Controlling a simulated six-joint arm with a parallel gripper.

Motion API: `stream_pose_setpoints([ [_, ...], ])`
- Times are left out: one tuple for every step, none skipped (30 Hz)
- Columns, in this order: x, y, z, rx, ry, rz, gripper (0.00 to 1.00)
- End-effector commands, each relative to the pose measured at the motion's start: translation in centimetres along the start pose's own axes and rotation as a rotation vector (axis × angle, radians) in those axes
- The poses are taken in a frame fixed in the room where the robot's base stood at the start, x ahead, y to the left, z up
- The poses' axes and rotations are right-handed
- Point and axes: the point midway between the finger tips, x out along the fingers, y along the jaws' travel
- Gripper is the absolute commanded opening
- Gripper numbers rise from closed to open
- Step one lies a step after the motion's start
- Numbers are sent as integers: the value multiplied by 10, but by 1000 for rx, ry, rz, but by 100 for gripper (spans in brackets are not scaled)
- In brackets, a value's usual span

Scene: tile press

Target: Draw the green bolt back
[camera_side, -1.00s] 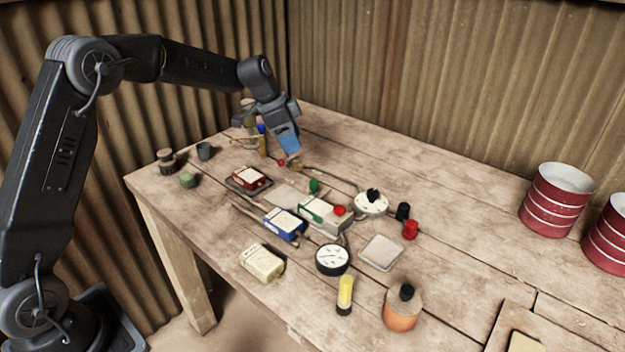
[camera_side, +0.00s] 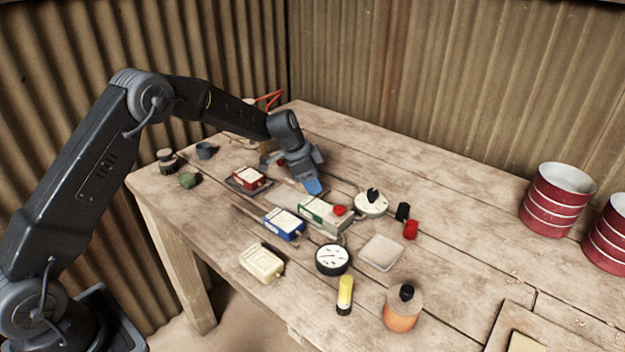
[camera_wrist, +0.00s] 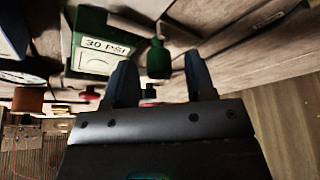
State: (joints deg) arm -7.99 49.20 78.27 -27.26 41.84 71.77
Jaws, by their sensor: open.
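The green bolt's knob (camera_wrist: 158,60) shows in the wrist view between the tips of my gripper (camera_wrist: 158,68), beside a green box (camera_wrist: 95,45) marked "30 PSI". My gripper is open, with one dark finger on either side of the knob; I cannot tell whether either touches it. In the side view my gripper (camera_side: 313,188) points down at the back of the green and white box (camera_side: 318,210) with a red button (camera_side: 339,211). There the fingers hide the bolt.
A red box (camera_side: 248,178) and a blue box (camera_side: 284,224) stand to the left. A white round dial with a black knob (camera_side: 371,203) is close on the right. A gauge (camera_side: 332,260), a clear tray (camera_side: 382,252) and a cream box (camera_side: 262,263) are nearer the front.

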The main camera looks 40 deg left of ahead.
Motion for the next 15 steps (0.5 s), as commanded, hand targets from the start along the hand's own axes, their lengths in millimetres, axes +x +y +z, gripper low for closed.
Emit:
stream_pose_setpoints([
  [0, 0, 0, 0, 0, 0, 50],
  [0, 0, 0, 0, 0, 0, 50],
  [0, 0, 0, 0, 0, 0, 50],
  [0, 0, 0, 0, 0, 0, 50],
  [0, 0, 0, 0, 0, 0, 49],
  [0, 0, 0, 0, 0, 0, 45],
  [0, 0, 0, 0, 0, 0, 43],
  [0, 0, 0, 0, 0, 0, 40],
  [0, 0, 0, 0, 0, 0, 36],
  [0, 0, 0, 0, 0, 0, 33],
  [0, 0, 0, 0, 0, 0, 30],
  [0, 0, 0, 0, 0, 0, 26],
  [0, 0, 0, 0, 0, 0, 23],
  [0, 0, 0, 0, 0, 0, 21],
  [0, 0, 0, 0, 0, 0, 17],
])
